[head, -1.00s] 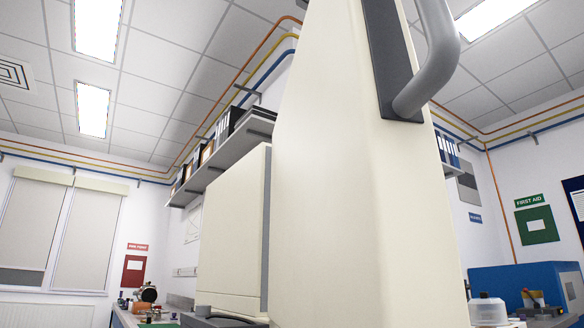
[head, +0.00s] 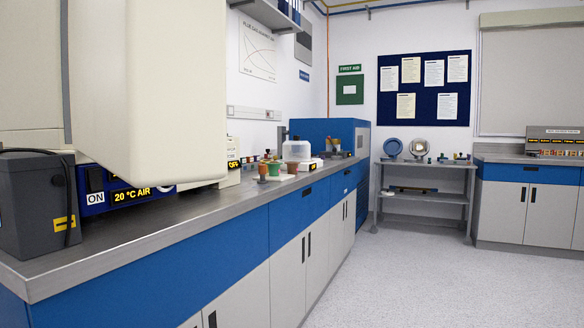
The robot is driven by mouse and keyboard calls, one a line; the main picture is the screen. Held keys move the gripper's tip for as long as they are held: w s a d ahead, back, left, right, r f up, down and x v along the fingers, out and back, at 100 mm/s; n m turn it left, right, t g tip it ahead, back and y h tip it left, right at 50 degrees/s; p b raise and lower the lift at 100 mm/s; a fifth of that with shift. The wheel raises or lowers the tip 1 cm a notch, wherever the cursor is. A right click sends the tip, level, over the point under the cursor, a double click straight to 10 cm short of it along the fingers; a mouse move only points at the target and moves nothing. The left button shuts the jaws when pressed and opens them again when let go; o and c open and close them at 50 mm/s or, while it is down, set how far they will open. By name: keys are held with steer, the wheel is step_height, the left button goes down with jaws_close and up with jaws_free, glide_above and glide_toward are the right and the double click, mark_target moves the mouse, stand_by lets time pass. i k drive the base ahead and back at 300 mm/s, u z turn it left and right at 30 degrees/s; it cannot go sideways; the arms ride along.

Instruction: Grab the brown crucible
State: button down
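Several small cup-like vessels stand close together on the grey benchtop, in the middle of the head view. One of them is a small brownish-orange cup (head: 262,171) at the left of the group, which looks like the brown crucible. A green cup (head: 274,169) stands just right of it. They are small and far off, so their exact shape and colour are hard to tell. My gripper is not in view.
A grey box (head: 35,205) stands at the near left. A clear container (head: 297,151) stands behind the cups. The floor (head: 440,285) at right is clear.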

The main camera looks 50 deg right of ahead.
mark_target(292, 166)
steer(key=k, duration=1.15)
steer(key=z, duration=1.2)
steer(key=i, duration=0.95)
steer(key=z, duration=0.95)
steer(key=i, duration=1.6)
steer(key=u, duration=0.2)
